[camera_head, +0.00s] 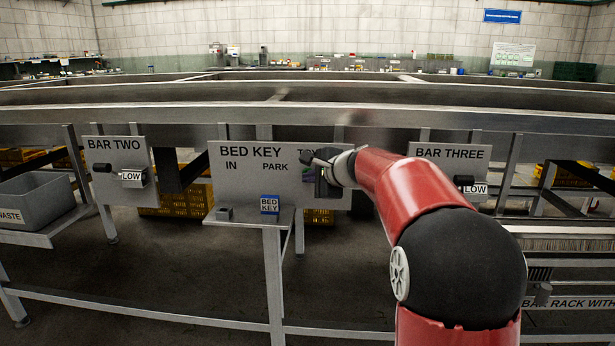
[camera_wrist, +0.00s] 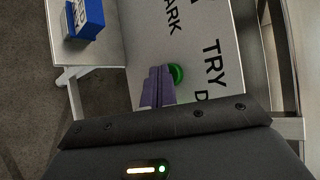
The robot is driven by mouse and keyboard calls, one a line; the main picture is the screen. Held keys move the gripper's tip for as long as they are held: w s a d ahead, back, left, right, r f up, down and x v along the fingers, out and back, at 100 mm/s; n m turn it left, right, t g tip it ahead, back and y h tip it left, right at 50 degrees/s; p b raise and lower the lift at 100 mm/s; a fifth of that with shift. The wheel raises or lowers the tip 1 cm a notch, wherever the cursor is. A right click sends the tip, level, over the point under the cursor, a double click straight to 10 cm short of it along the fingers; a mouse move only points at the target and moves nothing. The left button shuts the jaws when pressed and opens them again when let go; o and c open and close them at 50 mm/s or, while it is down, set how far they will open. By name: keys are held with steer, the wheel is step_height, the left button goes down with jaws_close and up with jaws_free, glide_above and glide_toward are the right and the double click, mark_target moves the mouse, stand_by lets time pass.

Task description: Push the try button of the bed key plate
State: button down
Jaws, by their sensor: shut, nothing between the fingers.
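The bed key plate (camera_head: 240,178) stands upright in the middle of the head view, marked BED KEY, IN and PARK. Its right part is partly hidden by my arm. In the wrist view the plate (camera_wrist: 193,50) shows the word TRY beside a round green button (camera_wrist: 178,73). My gripper (camera_wrist: 160,72) is shut and empty, with its fingertips right at the left edge of the button. I cannot tell whether they touch it. In the head view my gripper (camera_head: 312,161) is in front of the plate's right part, and the button is hidden.
A blue BED KEY block (camera_head: 269,204) sits on the shelf below the plate; it also shows in the wrist view (camera_wrist: 84,18). The BAR TWO plate (camera_head: 118,160) is left and the BAR THREE plate (camera_head: 446,165) right. A grey waste bin (camera_head: 35,200) stands far left.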

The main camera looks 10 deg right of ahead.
steer(key=shift+s, duration=0.1)
steer(key=shift+s+a+b, duration=0.25)
steer(key=shift+s+b, duration=0.2)
steer(key=shift+s, duration=0.35)
steer(key=shift+s, duration=0.1)
steer(key=shift+s+a+b, duration=0.25)
steer(key=shift+s+b, duration=0.05)
steer(key=shift+s, duration=0.45)
steer(key=shift+s+a+b, duration=0.3)
steer(key=shift+s, duration=0.5)
steer(key=shift+s+a+b, duration=0.25)
steer(key=shift+s+b, duration=0.05)
steer(key=shift+s, duration=0.45)
steer(key=s+a+f+n+g, duration=0.2)
steer(key=s+f+n, duration=0.15)
steer(key=s, duration=0.55)
steer(key=s+a+f+n+g, duration=0.1)
steer(key=s+a+f+n, duration=0.1)
steer(key=s+n, duration=0.5)
steer(key=s+d+f+n+g+h, duration=0.1)
steer(key=s+d+f+n+h, duration=0.1)
steer(key=s+f, duration=0.3)
steer(key=s+d+f+n+g+h, duration=0.1)
steer(key=s+f+n, duration=0.3)
steer(key=s, duration=1)
steer(key=shift+s+d+f+n+g+h, duration=0.25)
steer(key=shift+d+f+n+g+h, duration=0.1)
steer(key=shift+f+g+h, duration=0.5)
